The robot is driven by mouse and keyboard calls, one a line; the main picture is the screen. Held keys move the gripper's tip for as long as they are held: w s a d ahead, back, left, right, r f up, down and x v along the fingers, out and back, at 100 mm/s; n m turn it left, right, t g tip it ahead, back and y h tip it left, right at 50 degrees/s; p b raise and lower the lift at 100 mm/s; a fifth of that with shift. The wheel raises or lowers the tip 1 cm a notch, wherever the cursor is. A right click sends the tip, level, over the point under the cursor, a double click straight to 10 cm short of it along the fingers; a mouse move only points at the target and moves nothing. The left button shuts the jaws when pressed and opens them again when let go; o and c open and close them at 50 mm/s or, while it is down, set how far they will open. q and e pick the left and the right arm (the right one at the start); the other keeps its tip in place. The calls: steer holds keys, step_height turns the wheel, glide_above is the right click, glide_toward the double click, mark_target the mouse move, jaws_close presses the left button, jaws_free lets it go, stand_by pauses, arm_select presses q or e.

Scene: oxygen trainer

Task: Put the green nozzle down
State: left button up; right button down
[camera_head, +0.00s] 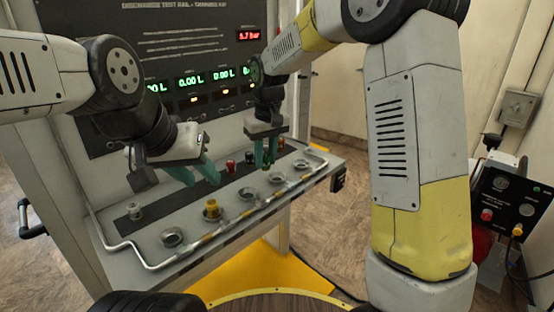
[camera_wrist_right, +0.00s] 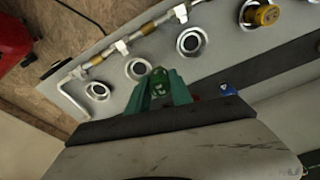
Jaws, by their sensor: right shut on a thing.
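The green nozzle (camera_wrist_right: 160,82) is between the teal fingers of my right gripper (camera_wrist_right: 163,88) in the right wrist view. That gripper (camera_head: 265,160) is shut on it above the shelf in the head view, where the fingers mostly hide the nozzle. Whether the nozzle touches the shelf is unclear. My left gripper (camera_head: 201,178) hangs over the shelf to the left, its fingers apart and empty.
The shelf (camera_head: 205,258) has a row of ring sockets, several empty, such as one at the front left (camera_head: 172,236). A yellow nozzle (camera_head: 211,208) sits in one socket. Red (camera_head: 231,166), dark (camera_head: 249,157) and pale (camera_head: 134,209) nozzles stand on the dark strip. A metal rail edges the shelf.

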steer(key=w+d, duration=0.2)
steer(key=shift+w+d+f, duration=0.15)
steer(key=shift+w+d, duration=0.15)
steer(key=shift+d, duration=0.05)
steer(key=f, duration=0.3)
steer(key=shift+w+d, duration=0.25)
steer(key=shift+f, duration=0.3)
steer(key=shift+f, duration=0.65)
steer(key=c, duration=1.1)
jaws_free()
steer(key=shift+c, duration=0.2)
steer(key=shift+r, duration=0.1)
